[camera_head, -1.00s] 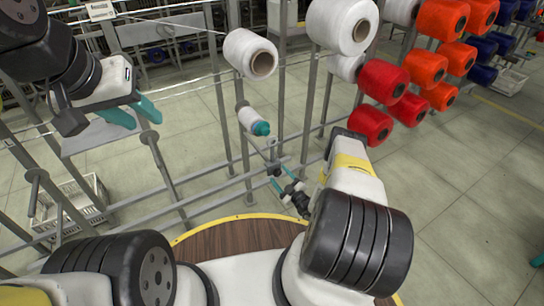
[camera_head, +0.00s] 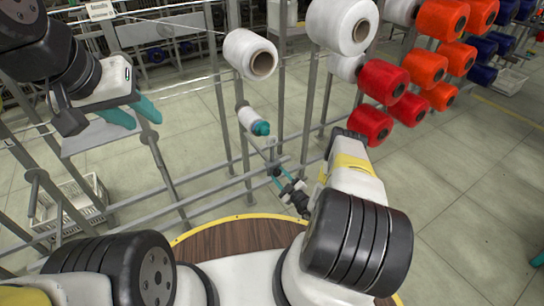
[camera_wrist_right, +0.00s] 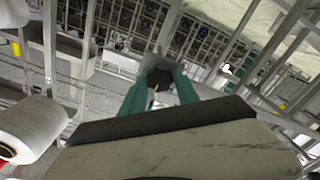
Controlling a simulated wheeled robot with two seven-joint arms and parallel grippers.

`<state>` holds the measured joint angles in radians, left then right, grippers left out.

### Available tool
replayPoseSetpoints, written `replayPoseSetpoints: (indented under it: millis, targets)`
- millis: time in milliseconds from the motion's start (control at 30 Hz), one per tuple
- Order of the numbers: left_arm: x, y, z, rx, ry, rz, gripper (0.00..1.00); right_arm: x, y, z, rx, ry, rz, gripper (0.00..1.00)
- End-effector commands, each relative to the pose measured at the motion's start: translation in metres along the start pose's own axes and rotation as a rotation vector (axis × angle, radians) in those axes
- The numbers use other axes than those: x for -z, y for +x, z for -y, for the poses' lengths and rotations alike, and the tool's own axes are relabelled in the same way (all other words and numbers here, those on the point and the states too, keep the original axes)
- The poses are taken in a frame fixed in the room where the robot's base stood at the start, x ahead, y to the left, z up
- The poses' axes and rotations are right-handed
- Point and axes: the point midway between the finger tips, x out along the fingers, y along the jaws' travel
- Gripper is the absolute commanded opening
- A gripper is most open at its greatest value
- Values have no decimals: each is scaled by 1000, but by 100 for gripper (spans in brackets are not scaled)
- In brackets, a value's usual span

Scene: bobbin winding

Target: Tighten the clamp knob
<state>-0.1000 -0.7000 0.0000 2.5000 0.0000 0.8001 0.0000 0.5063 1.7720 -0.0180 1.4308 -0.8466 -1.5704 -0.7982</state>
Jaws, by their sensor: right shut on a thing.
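The clamp knob (camera_wrist_right: 160,77) is a dark, roughly round piece between the teal fingertips in the right wrist view. My right gripper (camera_wrist_right: 158,82) is shut on it, with one finger on each side. In the head view, my right gripper (camera_head: 276,178) is small and sits by the grey metal bars, right of centre. The knob is too small to make out clearly there. My left gripper (camera_head: 134,110) has its teal fingers spread apart, with nothing between them, at the upper left.
A small white bobbin with a teal end (camera_head: 250,120) sits on the frame just above my right gripper. Large white spools (camera_head: 240,50) and red spools (camera_head: 380,78) hang on the rack behind. Grey bars (camera_head: 160,165) cross in front. A white crate (camera_head: 68,212) stands on the floor at left.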

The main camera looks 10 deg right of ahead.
Motion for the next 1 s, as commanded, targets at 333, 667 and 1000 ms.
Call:
replayPoseSetpoints:
  millis: [333, 667, 1000]
  targets:
    - [0, 0, 0, 0, 0, 0, 36, -1, -1, -1, -1, 257, 1, 0]
    - [0, 0, 0, 0, 0, 0, 36, -1, -1, -2, -2, 573, 1, 0]
    - [0, 0, 0, 0, 0, 0, 36, -2, -1, -2, -1, 896, 1, 0]
